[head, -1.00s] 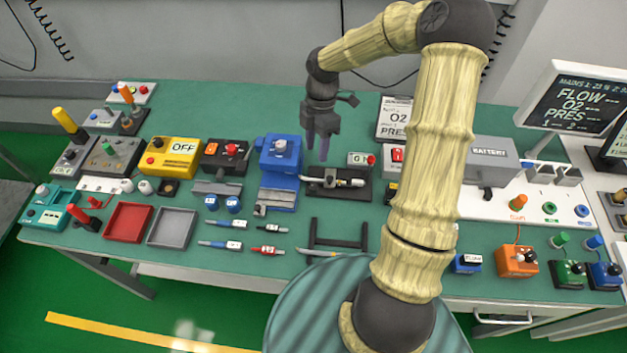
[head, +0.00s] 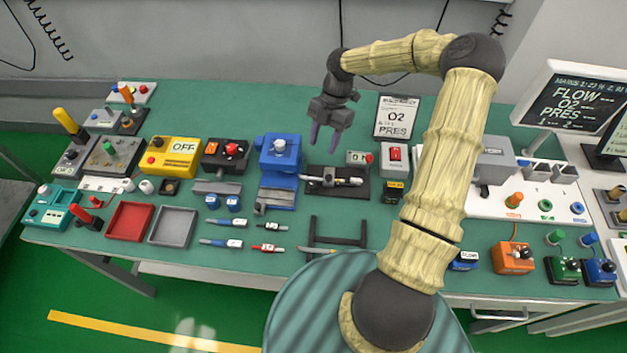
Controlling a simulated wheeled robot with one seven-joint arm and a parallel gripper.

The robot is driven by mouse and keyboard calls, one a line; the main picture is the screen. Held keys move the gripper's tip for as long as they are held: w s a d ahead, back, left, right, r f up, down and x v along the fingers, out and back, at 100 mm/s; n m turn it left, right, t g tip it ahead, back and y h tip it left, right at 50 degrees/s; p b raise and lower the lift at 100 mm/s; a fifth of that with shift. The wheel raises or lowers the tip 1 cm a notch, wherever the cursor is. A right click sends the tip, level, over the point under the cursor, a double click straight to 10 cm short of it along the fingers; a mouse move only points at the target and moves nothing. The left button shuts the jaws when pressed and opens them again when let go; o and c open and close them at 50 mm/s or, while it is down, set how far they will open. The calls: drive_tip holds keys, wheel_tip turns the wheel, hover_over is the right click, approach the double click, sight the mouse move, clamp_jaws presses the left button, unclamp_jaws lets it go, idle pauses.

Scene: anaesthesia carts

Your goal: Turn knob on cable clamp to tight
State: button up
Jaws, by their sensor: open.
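What looks like the cable clamp is a black fixture (head: 360,190) on the mat, with a pale rod or cable lying across it. A small dark block sits near its left end; I cannot make out the knob or its setting. My gripper (head: 324,139) hangs above and behind this fixture, fingers pointing down and apart. It is open, with nothing between the fingers, and appears clear of the fixture.
A blue device (head: 280,160) with a pale round knob stands just left of the fixture. A box with a red switch (head: 395,155) and an O2 PRES sign (head: 396,117) stand to its right. A black stand (head: 337,240) is in front.

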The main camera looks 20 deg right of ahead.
sight(313, 184)
drive_tip(key=p+x, duration=0.3)
drive_tip(key=x, duration=1.1)
drive_tip(key=shift+f, duration=0.3)
drive_tip(key=c, duration=1)
